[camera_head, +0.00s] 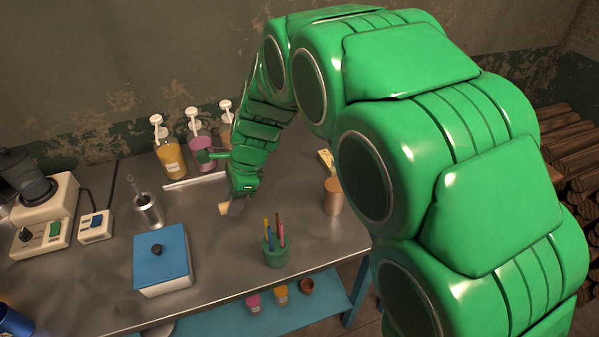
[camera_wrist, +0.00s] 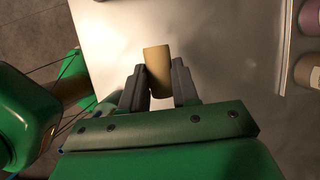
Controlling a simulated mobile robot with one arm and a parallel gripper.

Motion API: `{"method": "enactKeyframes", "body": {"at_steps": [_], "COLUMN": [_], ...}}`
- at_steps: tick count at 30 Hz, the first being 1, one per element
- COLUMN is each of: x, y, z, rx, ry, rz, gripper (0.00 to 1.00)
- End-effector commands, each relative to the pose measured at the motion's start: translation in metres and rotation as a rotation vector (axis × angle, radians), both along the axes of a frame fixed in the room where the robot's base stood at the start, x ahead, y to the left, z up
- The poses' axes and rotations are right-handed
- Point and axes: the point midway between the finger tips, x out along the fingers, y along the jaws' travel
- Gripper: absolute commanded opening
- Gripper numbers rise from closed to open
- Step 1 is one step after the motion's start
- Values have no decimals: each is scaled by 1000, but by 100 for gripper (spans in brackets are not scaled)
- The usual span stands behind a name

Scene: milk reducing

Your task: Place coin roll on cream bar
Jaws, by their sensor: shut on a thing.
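My gripper (camera_head: 240,192) reaches down over the middle of the metal table. In the wrist view my gripper (camera_wrist: 159,90) is shut on a tan cylinder, which looks to be the coin roll (camera_wrist: 157,66). The coin roll also shows below the gripper in the head view (camera_head: 236,208), small and partly hidden by the fingers. I cannot tell whether it touches the table. A long pale bar, likely the cream bar (camera_head: 194,181), lies flat behind and left of my gripper, in front of the pump bottles. Its right end is hidden by my arm.
Pump bottles (camera_head: 169,158) stand behind the bar. A metal cup (camera_head: 149,212) and a blue-lidded box (camera_head: 162,262) are at left. A green pen holder (camera_head: 275,252) stands in front, and a copper-coloured cylinder (camera_head: 333,197) at right.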

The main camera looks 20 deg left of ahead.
Motion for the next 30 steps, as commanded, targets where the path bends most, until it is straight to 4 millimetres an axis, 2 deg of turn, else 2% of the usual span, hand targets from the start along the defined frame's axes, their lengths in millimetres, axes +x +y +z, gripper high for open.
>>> {"method": "enactKeyframes", "body": {"at_steps": [5, 9, 15, 21, 30], "x": [43, 94, 162, 209, 267], "y": [-15, -37, -65, -87, -112], "z": [-11, -22, -23, -18, -3], "rx": [-33, -90, -170, -236, -309], "ry": [-42, -96, -205, -312, -510], "rz": [10, 47, 147, 262, 460], "gripper": [0, 0, 0, 0, 0]}}
